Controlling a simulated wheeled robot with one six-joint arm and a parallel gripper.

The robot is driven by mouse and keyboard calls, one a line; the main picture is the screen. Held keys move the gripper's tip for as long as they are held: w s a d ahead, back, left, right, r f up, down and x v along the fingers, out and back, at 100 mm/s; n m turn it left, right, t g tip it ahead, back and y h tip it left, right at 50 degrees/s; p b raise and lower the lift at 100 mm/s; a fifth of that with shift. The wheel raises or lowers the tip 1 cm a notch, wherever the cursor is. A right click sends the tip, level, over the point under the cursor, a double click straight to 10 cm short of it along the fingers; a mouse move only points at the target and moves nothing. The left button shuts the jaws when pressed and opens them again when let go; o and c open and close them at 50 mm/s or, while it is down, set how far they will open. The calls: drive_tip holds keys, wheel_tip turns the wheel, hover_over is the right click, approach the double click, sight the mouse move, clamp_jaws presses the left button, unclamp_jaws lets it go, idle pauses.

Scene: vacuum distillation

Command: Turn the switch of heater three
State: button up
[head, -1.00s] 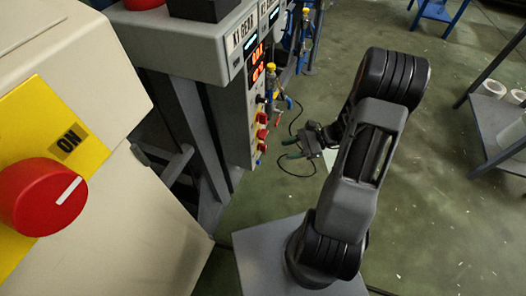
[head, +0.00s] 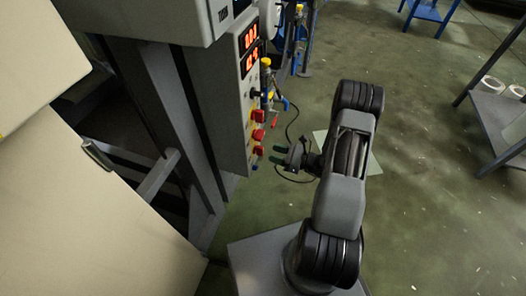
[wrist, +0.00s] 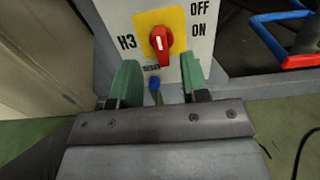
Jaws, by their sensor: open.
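The heater three switch (wrist: 161,41) is a red knob with a white mark on a yellow plate, labelled H3, in the wrist view. OFF and ON are printed to its right; the white mark stands near upright, tilted slightly left. A blue RESET button (wrist: 154,83) sits just below it. My gripper (wrist: 159,64) is open, its green fingers either side of the button and below the knob, apart from the knob. In the head view my gripper (head: 277,155) is right of the panel with red knobs (head: 258,134); which is H3 is hard to tell there.
The grey control panel (head: 223,100) has red digital displays (head: 249,50). Blue and yellow valves (head: 268,85) and pipes stand behind it. A cream cabinet (head: 90,200) fills the left. A grey shelf (head: 490,110) stands right. Green floor between is open.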

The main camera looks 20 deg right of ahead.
sight(259, 150)
drive_tip(key=shift+b+x, duration=0.5)
drive_tip(key=shift+x, duration=2.2)
clamp_jaws()
